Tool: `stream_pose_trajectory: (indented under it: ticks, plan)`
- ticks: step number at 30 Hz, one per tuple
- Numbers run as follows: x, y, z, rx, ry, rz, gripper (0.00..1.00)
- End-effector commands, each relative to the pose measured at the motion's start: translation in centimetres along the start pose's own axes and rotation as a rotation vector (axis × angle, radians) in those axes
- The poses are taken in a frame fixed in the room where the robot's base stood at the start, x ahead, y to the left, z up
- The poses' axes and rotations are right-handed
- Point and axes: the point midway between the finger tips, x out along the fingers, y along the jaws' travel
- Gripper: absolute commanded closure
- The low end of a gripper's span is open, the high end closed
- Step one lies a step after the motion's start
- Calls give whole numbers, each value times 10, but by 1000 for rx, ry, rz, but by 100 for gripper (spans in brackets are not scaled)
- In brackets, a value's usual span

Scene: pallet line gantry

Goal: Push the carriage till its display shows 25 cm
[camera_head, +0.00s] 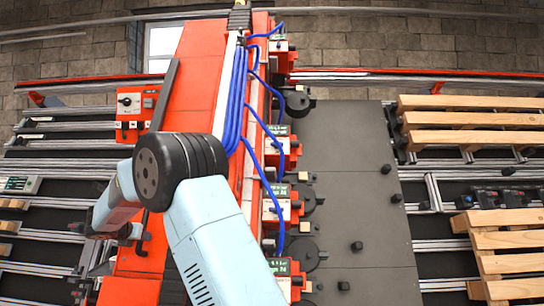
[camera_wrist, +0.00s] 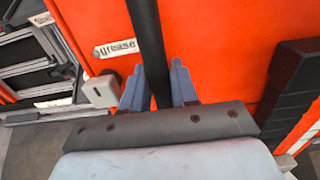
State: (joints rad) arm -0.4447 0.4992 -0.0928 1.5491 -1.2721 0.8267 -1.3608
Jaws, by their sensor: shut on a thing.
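In the wrist view my gripper (camera_wrist: 157,88) has one grey-blue finger on each side of a long black bar (camera_wrist: 147,30) and is shut on it. The bar stands in front of an orange-red panel (camera_wrist: 210,35). In the head view the black bar (camera_head: 161,105) runs along the orange-red gantry body (camera_head: 195,75), partly hidden behind my arm. My gripper (camera_head: 135,233) is at its lower part, small and hard to make out. A small unit with a green face (camera_head: 18,184) sits at the left edge; no figure on it is readable. I cannot tell which part is the carriage.
A red control box (camera_head: 135,105) stands left of the gantry. Blue hoses (camera_head: 238,90) and several red modules with green labels (camera_head: 278,190) line its right side. Wooden pallets (camera_head: 470,120) lie at the right.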

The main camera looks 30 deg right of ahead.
Motion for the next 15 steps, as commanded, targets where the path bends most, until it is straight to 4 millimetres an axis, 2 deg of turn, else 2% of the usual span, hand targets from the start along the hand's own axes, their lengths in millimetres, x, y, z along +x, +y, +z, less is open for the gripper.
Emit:
stream_pose_trajectory:
  ticks: [15]
  plan:
    - [-3,15,0,-1,-2,16,100]
